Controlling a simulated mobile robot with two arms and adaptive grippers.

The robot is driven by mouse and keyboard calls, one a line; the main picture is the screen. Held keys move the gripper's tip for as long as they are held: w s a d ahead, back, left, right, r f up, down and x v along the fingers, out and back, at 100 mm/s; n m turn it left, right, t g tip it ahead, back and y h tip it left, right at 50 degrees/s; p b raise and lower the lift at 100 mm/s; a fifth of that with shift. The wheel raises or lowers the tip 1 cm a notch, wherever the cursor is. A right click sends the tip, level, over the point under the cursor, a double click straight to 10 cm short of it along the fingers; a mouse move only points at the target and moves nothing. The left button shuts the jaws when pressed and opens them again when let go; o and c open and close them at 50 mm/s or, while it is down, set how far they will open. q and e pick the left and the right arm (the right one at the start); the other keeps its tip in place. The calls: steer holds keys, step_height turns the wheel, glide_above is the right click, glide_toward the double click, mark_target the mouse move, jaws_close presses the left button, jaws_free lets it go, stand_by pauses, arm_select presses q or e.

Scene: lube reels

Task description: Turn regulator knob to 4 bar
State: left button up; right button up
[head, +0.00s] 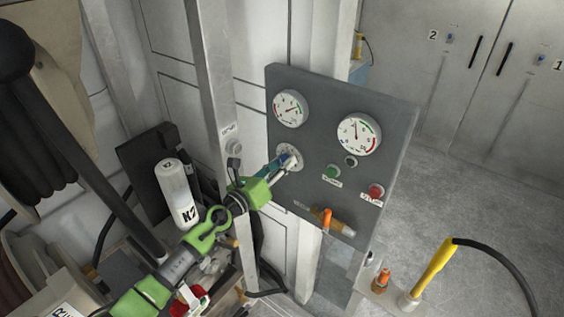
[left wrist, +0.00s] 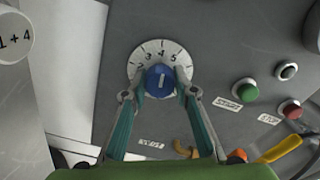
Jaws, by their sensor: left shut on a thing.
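The regulator knob (left wrist: 161,82) is blue with a white line and sits on a round white dial (left wrist: 138,63) with numbers around it. In the left wrist view the line points about straight up, roughly toward the 4. My left gripper (left wrist: 160,88) has its teal fingers closed on both sides of the knob. In the head view the left gripper (head: 284,164) reaches the dial from the lower left and partly hides the knob. A left gauge (head: 290,108) and a right gauge (head: 358,134) are above; their readings are too small to tell. My right gripper is not in view.
The grey panel (head: 320,100) also carries a green button (head: 332,172), a red button (head: 376,191) and an orange-handled valve (head: 327,219). A metal post (head: 213,70) stands left of it, close to my left arm. A yellow hose handle (head: 434,270) stands at lower right.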

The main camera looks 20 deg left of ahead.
arm_select(q)
steer(key=shift+n, duration=0.6)
steer(key=o, duration=1.1)
steer(key=v, duration=1.2)
steer(key=shift+r, duration=0.1)
